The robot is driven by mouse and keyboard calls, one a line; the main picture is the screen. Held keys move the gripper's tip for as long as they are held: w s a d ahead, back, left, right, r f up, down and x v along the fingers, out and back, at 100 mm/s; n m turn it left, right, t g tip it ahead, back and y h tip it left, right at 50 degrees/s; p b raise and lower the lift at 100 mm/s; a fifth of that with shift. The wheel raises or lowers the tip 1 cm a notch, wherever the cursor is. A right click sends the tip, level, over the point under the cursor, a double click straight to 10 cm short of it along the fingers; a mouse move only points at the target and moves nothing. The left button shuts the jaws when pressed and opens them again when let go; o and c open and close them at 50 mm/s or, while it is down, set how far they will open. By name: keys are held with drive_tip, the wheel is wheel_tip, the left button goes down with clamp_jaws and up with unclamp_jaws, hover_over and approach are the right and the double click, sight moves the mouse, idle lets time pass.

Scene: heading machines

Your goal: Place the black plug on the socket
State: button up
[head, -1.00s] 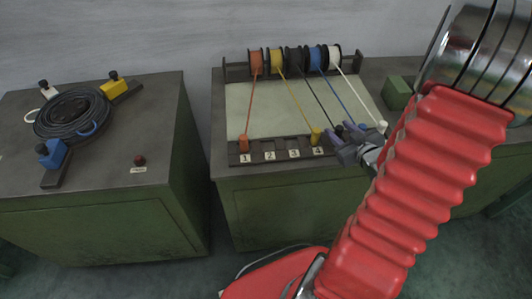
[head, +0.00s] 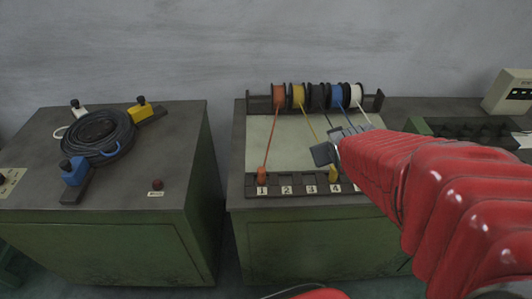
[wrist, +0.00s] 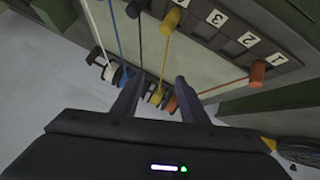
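In the wrist view the black plug (wrist: 134,8) is at the top edge, on the end of the black cable, beside the yellow plug (wrist: 170,20). In the head view my arm hides it. The numbered socket strip (head: 287,190) runs along the front of the board. The orange plug (head: 262,174) is at socket 1 and the yellow plug (head: 333,173) at socket 4. Sockets 2 and 3 look empty. My gripper (wrist: 157,82) is open, with nothing held between its fingers. It also shows in the head view (head: 346,132), above the right part of the board.
Coloured cable reels (head: 317,96) stand in a rack at the board's back. Cables stretch forward from them, close to my gripper. A left cabinet (head: 120,195) carries a black coil (head: 97,137) and a red button (head: 157,184). A gap separates the cabinets.

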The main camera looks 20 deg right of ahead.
drive_tip(key=s+a+r+g+y, duration=0.1)
drive_tip(key=s+a+r+y, duration=0.1)
drive_tip(key=s+a, duration=0.4)
drive_tip(key=s+a+r+g+y, duration=0.1)
drive_tip(key=s+a+r+y, duration=0.1)
drive_tip(key=s+a, duration=0.5)
drive_tip(key=a+r, duration=0.1)
drive_tip(key=a, duration=0.5)
drive_tip(key=shift+r+g, duration=0.25)
drive_tip(key=shift+g, duration=0.15)
drive_tip(key=shift+a, duration=0.1)
drive_tip(key=shift+c, duration=0.2)
